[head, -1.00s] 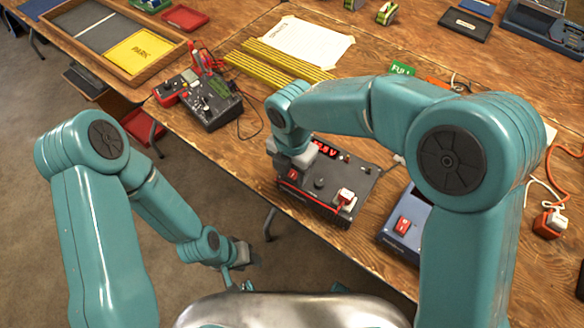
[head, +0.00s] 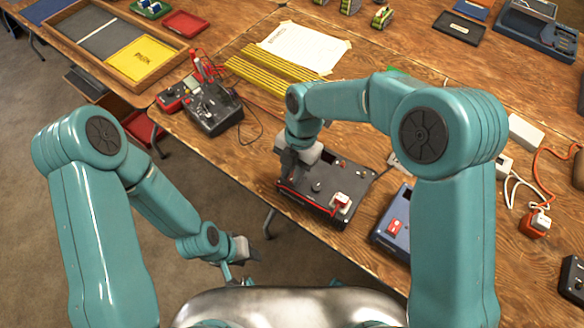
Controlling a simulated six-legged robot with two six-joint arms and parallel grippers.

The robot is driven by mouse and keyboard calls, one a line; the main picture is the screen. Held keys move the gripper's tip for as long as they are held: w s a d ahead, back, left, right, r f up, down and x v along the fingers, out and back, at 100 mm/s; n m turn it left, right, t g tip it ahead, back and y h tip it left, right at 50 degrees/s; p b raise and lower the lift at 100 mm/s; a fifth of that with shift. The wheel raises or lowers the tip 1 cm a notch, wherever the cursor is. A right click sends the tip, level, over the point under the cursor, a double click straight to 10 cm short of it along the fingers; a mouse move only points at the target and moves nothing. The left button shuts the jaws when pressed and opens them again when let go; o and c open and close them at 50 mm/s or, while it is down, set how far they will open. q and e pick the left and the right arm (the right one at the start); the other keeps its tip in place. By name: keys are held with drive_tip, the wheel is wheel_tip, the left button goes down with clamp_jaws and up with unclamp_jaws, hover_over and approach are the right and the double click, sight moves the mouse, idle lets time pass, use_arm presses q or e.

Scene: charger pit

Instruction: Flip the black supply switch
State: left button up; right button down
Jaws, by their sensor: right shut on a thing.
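The black supply (head: 335,181) is a dark box near the table's front edge, with a round knob and a white plug on a red lead. My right gripper (head: 289,172) points down at the left part of its top and is shut at the spot of its red switch. The switch is hidden behind the fingers, and the red display is covered by my gripper and wrist. My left gripper (head: 250,252) hangs low in front of the table, away from the supply; its jaws are too small to read.
A blue box with a red switch (head: 394,227) stands right of the supply. A dark device with red leads (head: 213,110) stands to the left. Yellow bars (head: 272,72) and a paper sheet (head: 303,46) lie behind. A white power brick (head: 525,132) and cords lie at right.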

drive_tip(key=c, duration=1)
unclamp_jaws()
drive_tip(key=shift+o, duration=0.2)
drive_tip(key=v, duration=1.6)
drive_tip(key=shift+r, duration=0.2)
drive_tip(key=shift+s, duration=0.15)
